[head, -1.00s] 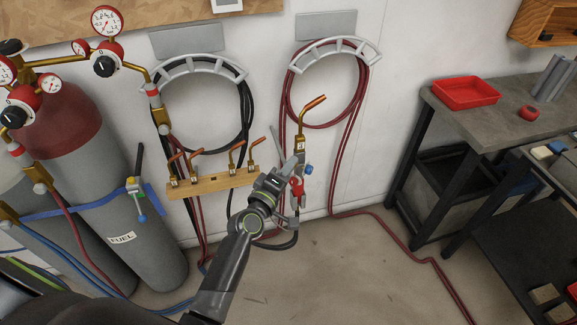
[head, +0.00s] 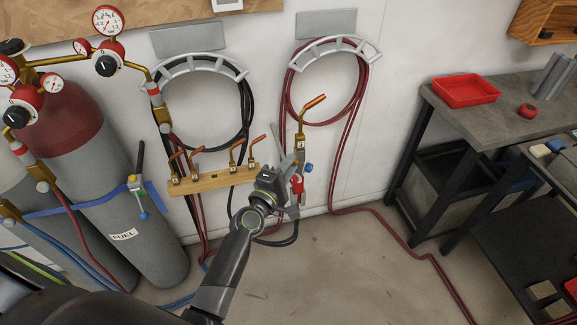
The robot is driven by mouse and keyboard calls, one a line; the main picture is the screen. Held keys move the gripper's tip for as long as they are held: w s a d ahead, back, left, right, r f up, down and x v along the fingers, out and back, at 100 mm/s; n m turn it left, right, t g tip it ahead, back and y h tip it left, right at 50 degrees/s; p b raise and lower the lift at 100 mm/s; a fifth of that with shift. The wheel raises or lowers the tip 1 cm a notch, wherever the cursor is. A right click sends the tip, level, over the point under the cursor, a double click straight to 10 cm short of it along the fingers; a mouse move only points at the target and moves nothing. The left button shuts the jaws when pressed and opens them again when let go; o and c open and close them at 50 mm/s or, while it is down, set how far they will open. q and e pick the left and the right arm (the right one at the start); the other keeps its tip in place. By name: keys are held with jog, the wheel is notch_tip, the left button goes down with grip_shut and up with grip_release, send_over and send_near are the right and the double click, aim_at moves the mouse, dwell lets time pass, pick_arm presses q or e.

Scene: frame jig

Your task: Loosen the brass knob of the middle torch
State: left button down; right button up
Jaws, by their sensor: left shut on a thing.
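A torch (head: 301,143) with a brass body and a bent copper tip (head: 314,103) stands upright in front of the red hose coil. A blue knob (head: 309,168) and a red part (head: 297,186) show on its lower end. My left gripper (head: 294,163) is at the torch just below the brass body, shut on what appears to be its brass knob. The fingers hide the knob, so the exact grip is hard to see. My right gripper is out of view.
A wooden rack (head: 212,181) with several copper tips hangs left of my left gripper. Gas cylinders with gauges (head: 108,20) stand at the left. A workbench (head: 500,116) with a red tray (head: 466,91) is at the right. Open floor lies between, crossed by a red hose (head: 408,241).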

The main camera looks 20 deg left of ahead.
pick_arm(q)
jog(key=c, duration=1.3)
grip_release()
jog(key=shift+s, duration=0.1)
jog(key=s+a+b, duration=0.1)
jog(key=s, duration=0.4)
jog(key=s+a+b, duration=0.1)
jog(key=s+b, duration=0.1)
jog(key=s, duration=0.4)
jog(key=s+a+b, duration=0.1)
jog(key=s+b, duration=0.1)
jog(key=s, duration=0.4)
jog(key=shift+f, duration=0.1)
